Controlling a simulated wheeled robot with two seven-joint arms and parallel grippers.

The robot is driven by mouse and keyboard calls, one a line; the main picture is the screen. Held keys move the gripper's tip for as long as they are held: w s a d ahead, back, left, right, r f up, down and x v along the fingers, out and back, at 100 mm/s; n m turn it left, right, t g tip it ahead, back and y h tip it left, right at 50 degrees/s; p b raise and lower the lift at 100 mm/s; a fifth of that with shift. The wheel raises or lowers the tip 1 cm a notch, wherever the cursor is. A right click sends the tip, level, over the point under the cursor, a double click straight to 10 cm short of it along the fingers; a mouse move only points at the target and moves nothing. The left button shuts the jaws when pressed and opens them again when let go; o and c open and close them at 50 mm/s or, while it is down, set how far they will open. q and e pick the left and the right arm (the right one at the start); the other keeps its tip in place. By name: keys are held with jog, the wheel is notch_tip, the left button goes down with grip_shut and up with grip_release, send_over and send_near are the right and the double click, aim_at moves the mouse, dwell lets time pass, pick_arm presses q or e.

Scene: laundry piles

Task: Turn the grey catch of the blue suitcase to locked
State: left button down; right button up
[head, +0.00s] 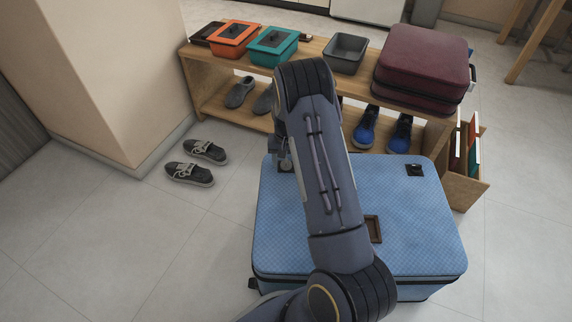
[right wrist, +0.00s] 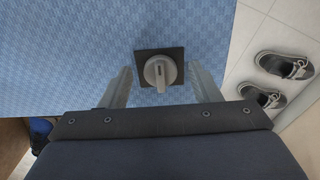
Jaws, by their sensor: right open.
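The blue suitcase (head: 430,215) lies flat on the floor, and its blue surface (right wrist: 70,50) fills much of the right wrist view. The grey catch (right wrist: 160,71) is a round knob with a raised ridge on a dark square plate, near the suitcase's edge. The ridge runs roughly up and down in the right wrist view. My right gripper (head: 285,163) is open over the suitcase's far left corner, one finger on each side of the catch, with gaps visible. In the head view my arm and gripper mostly hide the catch. My left gripper is not in view.
A second dark fitting (head: 414,170) sits at the suitcase's far right corner, and a brown handle (head: 373,229) is partly behind my arm. A wooden bench (head: 190,62) with boxes and a maroon suitcase (head: 422,60) stands behind. Grey shoes (head: 190,173) lie left on open floor.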

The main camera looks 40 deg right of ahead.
jog(key=shift+f, duration=0.35)
jog(key=shift+c, duration=0.5)
jog(key=c, duration=0.9)
